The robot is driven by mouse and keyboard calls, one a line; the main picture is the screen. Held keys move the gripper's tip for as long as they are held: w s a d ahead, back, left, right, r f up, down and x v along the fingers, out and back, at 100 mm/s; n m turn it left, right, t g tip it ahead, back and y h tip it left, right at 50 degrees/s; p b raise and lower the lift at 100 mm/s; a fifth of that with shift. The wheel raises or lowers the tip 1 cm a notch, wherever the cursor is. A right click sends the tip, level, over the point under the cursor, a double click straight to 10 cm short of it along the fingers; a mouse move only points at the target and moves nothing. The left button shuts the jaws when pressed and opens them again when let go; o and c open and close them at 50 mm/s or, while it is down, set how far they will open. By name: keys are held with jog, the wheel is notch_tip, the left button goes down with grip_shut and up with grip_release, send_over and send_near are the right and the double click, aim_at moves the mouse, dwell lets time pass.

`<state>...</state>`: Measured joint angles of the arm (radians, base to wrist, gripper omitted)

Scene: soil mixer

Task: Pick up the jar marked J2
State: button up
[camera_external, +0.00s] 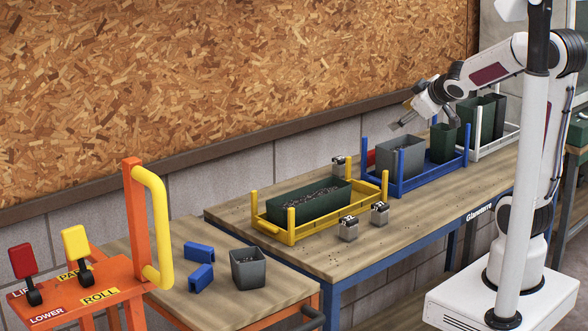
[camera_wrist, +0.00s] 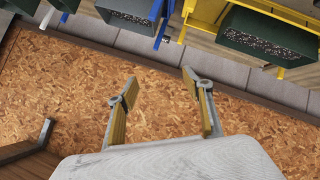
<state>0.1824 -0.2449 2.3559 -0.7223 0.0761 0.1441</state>
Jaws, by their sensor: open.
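Three small grey metal jars stand on the wooden workbench: a front left jar (camera_external: 347,229), a front right jar (camera_external: 379,213) and a back jar (camera_external: 339,168) behind the yellow rack. The front left jar's mark may read J2, but the marks are too small to be sure. My gripper (camera_external: 403,119) is raised above the blue rack, to the right of and above the jars. In the wrist view my gripper (camera_wrist: 160,90) is open, with nothing between its fingers. No jar is clearly visible in that view.
A yellow rack (camera_external: 319,219) holds a green bin of dark material. A blue rack (camera_external: 400,186) holds grey and green bins. The orange stand (camera_external: 130,289) with levers, blue blocks (camera_external: 199,252) and a grey bin (camera_external: 248,268) are at left. The bench right of the front jars is clear.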

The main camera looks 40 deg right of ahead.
jog(key=w+a+f+n+t+y, duration=0.1)
jog(key=w+a+f+n+y, duration=0.2)
jog(key=w, duration=0.5)
jog(key=n+g+y, duration=0.8)
jog(key=g+y, duration=0.1)
jog(key=y, duration=0.4)
send_near(354, 217)
jog(key=shift+w+a+f, duration=0.65)
jog(key=shift+w+a, duration=0.1)
jog(key=shift+w, duration=0.2)
jog(key=shift+s+f+n+y, duration=0.1)
jog(key=shift+s+n+y, duration=0.2)
jog(key=shift+s, duration=0.15)
jog(key=shift+x, duration=1.3)
jog(key=shift+a, duration=0.1)
jog(key=shift+x, duration=2.55)
